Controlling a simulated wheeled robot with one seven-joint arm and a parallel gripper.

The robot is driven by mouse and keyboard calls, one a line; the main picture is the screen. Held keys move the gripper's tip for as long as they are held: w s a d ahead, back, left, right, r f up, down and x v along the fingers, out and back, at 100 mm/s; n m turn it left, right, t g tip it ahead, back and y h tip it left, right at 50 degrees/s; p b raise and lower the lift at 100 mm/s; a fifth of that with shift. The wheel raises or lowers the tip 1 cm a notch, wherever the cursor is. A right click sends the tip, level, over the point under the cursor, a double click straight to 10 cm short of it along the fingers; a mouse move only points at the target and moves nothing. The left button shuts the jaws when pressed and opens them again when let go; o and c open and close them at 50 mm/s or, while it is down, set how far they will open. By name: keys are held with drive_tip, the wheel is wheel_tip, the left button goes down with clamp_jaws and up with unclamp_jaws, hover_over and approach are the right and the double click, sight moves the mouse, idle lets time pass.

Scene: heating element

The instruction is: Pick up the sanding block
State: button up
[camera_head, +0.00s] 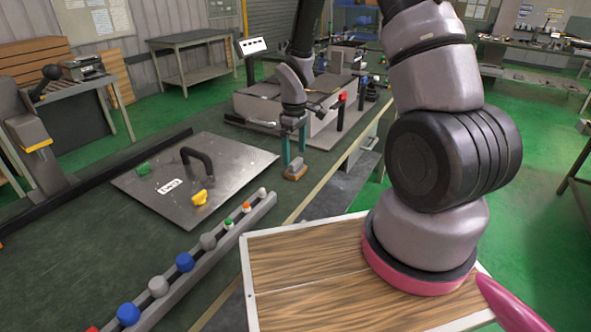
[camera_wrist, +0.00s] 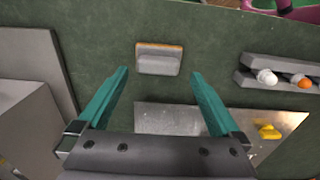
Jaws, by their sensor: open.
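The sanding block (camera_head: 295,173) is a small grey block with an orange-brown edge, lying on the dark green bench top in the head view. In the wrist view the sanding block (camera_wrist: 158,62) sits at upper middle, just beyond and between the fingertips. My gripper (camera_head: 293,155) has two teal fingers pointing down over the block in the head view. In the wrist view my gripper (camera_wrist: 158,74) is open, its fingers spread wider than the block, with nothing held. I cannot tell the exact height of the fingertips above the bench.
A metal plate (camera_head: 165,205) with a black handle and green and yellow knobs lies left of the block. A grey rail (camera_head: 205,255) with several coloured knobs runs in front. A large grey machine box (camera_head: 315,122) stands behind my gripper. Bare bench surrounds the block.

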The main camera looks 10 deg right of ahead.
sight(296, 161)
wheel_tip(296, 161, down, 5)
drive_tip(key=shift+d+f, duration=0.1)
drive_tip(key=shift+d, duration=0.05)
drive_tip(key=c, duration=1.2)
wheel_tip(296, 161, up, 10)
drive_tip(key=shift+r, duration=0.1)
